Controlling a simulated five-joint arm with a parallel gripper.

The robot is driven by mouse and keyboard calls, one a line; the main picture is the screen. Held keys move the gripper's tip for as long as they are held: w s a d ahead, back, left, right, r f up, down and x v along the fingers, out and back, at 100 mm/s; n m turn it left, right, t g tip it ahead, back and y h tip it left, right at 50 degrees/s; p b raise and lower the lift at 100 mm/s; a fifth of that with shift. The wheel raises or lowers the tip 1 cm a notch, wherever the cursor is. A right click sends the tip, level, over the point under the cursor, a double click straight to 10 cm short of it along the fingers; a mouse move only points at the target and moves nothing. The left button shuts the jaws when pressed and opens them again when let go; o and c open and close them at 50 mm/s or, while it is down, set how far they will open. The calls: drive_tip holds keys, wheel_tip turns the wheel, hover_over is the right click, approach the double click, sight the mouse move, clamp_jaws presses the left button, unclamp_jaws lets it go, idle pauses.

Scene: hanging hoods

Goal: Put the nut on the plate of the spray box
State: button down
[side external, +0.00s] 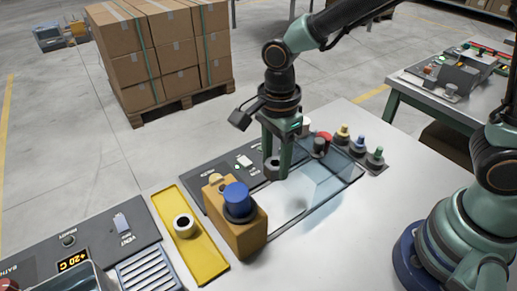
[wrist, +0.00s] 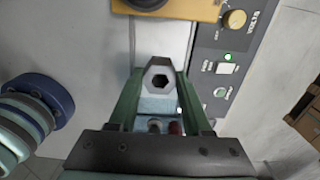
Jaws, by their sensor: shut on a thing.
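My gripper (side external: 277,166) points down and is shut on a grey metal nut (side external: 272,171).
A tan block (side external: 240,235) with a blue cap (side external: 237,196) stands close in front. A yellow tray (side external: 207,252) holds a white ring-shaped piece (side external: 183,225). Several coloured knobs (side external: 359,145) stand behind the glass. The white table at right (side external: 350,240) is clear.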

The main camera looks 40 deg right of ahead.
drive_tip(key=shift+f, duration=4.85)
drive_tip(key=shift+f, duration=0.6)
drive_tip(key=shift+c, duration=1.3)
unclamp_jaws()
wheel_tip(320, 180, up, 12)
drive_tip(key=shift+f, duration=0.2)
drive_tip(key=shift+w+d+r, duration=0.1)
drive_tip(key=shift+d+r, duration=0.15)
drive_tip(key=shift+r, duration=0.3)
drive_tip(key=s+d+r+n+t, duration=0.2)
drive_tip(key=d+r+n, duration=0.3)
drive_tip(key=d+n, duration=0.3)
drive_tip(key=s+d+r+n+t, duration=0.1)
drive_tip(key=d+r+n+t, duration=0.2)
drive_tip(key=d+r+n, duration=0.2)
drive_tip(key=d+n, duration=0.3)
drive_tip(key=n, duration=0.2)
drive_tip(key=shift+s+d+r+t, duration=0.2)
drive_tip(key=shift+s+r+t, duration=0.1)
drive_tip(key=shift+s+r, duration=0.1)
